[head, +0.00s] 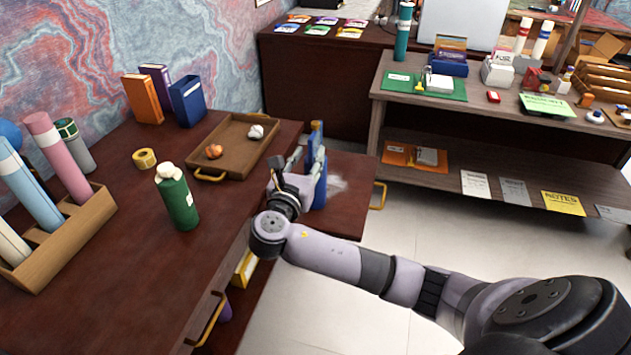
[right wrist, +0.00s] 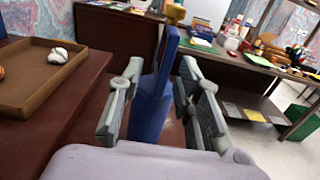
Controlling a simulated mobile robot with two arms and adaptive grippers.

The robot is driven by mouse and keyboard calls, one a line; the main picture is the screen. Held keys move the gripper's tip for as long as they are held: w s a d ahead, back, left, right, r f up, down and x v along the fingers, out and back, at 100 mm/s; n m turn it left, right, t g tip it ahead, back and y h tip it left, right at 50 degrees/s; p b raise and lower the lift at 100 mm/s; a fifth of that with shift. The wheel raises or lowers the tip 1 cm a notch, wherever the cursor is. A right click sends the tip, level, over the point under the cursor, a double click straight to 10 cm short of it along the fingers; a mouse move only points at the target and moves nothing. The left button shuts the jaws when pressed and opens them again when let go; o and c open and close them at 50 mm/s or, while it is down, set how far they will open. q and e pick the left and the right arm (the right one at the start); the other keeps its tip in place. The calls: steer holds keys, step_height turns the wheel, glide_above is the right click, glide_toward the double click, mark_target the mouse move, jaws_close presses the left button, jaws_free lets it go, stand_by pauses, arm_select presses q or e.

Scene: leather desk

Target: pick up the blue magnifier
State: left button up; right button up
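The blue magnifier (head: 320,190) stands upright at the right side of the desk, over a lower reddish-brown surface with a brass handle. I see it nearly edge-on, and my gripper hides part of it in the head view. My right gripper (head: 300,168) is at the magnifier, with its fingers around the upper part. In the right wrist view, the magnifier (right wrist: 150,112) is between the two open grey fingers (right wrist: 163,75), and a gap shows on the right finger's side. Whether the left finger touches it I cannot tell. My left gripper is not in view.
A brown tray (head: 232,133) with two small items lies left of the magnifier. A green bottle (head: 177,198) and a yellow tape roll (head: 145,158) stand farther left on the desk. A shelf unit (head: 381,88) with many items stands at the right, beyond open floor.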

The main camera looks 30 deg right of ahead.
mark_target(316, 146)
steer(key=x, duration=0.5)
steer(key=shift+d, duration=0.25)
steer(key=shift+c, duration=0.4)
jaws_close()
stand_by(0.5)
